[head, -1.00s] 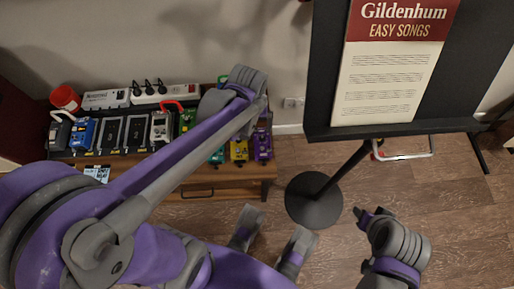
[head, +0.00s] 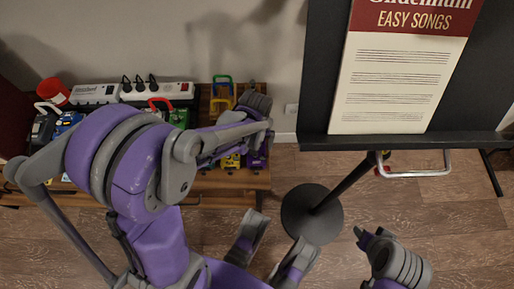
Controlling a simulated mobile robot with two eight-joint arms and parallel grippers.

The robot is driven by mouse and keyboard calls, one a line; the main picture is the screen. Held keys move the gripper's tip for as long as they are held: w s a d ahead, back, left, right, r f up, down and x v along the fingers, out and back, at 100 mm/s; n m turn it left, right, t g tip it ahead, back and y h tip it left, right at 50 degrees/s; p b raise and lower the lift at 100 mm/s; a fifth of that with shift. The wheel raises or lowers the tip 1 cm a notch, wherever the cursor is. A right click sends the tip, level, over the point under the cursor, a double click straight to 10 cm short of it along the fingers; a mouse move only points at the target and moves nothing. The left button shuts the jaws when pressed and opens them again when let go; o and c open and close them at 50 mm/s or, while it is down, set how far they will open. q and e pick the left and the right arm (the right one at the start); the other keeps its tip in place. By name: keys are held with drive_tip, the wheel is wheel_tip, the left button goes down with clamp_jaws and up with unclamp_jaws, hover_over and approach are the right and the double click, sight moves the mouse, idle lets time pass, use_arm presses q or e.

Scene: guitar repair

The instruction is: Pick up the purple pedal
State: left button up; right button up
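The purple pedal (head: 257,158) is at the right end of the row of pedals on the low wooden bench (head: 222,198). My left arm reaches across the bench from the left, and its wrist and gripper (head: 262,128) are just above and behind the purple pedal, partly covering it. The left fingers are hidden or merge with the wrist, so I cannot tell whether they touch the pedal. My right gripper (head: 366,237) is at the lower right, over the floor and well away from the bench. Its finger opening is not clear.
A yellow pedal (head: 231,161) sits left of the purple one. A music stand (head: 312,213) with a songbook (head: 400,80) stands to the right. Floor between bench and stand is clear.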

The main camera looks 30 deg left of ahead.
use_arm(q)
drive_tip(key=shift+f, duration=0.7)
clamp_jaws()
